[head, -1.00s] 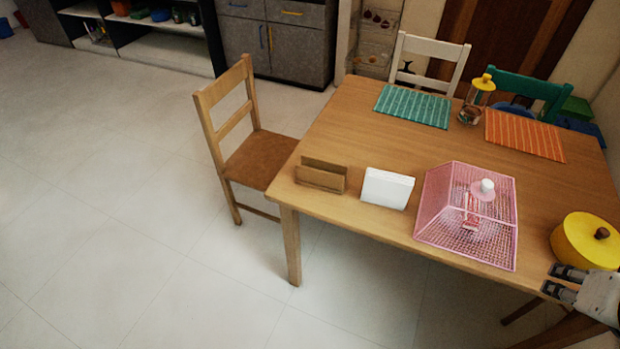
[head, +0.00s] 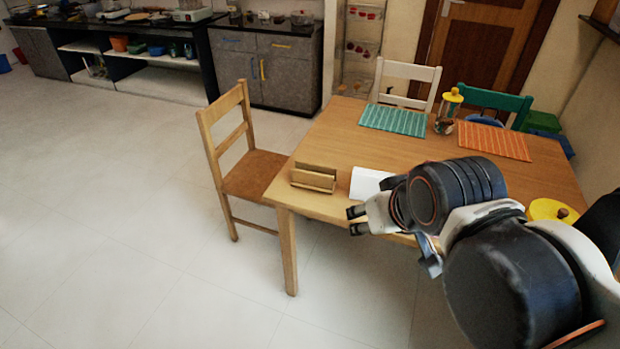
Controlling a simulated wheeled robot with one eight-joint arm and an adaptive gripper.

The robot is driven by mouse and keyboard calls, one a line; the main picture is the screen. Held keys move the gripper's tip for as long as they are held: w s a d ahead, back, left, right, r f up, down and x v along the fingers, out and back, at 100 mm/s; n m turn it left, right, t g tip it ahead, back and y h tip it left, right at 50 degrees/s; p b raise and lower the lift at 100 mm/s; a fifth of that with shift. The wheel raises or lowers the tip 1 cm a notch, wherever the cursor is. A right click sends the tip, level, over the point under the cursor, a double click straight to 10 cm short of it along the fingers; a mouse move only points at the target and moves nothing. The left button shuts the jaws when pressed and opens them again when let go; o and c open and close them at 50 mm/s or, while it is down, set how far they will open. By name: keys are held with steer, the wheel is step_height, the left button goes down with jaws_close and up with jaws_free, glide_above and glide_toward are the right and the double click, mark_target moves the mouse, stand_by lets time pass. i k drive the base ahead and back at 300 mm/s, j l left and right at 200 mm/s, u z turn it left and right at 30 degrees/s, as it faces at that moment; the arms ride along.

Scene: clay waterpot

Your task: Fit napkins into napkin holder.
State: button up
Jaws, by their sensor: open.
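The wooden napkin holder (head: 313,178) stands near the front left corner of the table, with its slot empty. The white stack of napkins (head: 368,183) stands just to its right, its right and lower parts hidden by my arm. My gripper (head: 352,221) is open and empty, with its two fingers pointing left. In the picture it is just below the napkins, at the table's front edge. I cannot tell its exact height or its distance from the napkins.
The wooden table (head: 340,137) has free room behind the holder. A teal mat (head: 393,121), a jar with a yellow lid (head: 447,112) and an orange mat (head: 494,141) lie farther back. A yellow pot (head: 548,210) is at right. A wooden chair (head: 247,170) stands left.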

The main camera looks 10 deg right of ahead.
mark_target(305, 176)
steer(key=i+z, duration=0.2)
steer(key=z, duration=0.15)
steer(key=i+z, duration=0.2)
steer(key=z, duration=0.15)
steer(key=i+j+z, duration=0.1)
steer(key=z, duration=0.25)
steer(key=i+j, duration=0.05)
steer(key=i, duration=0.05)
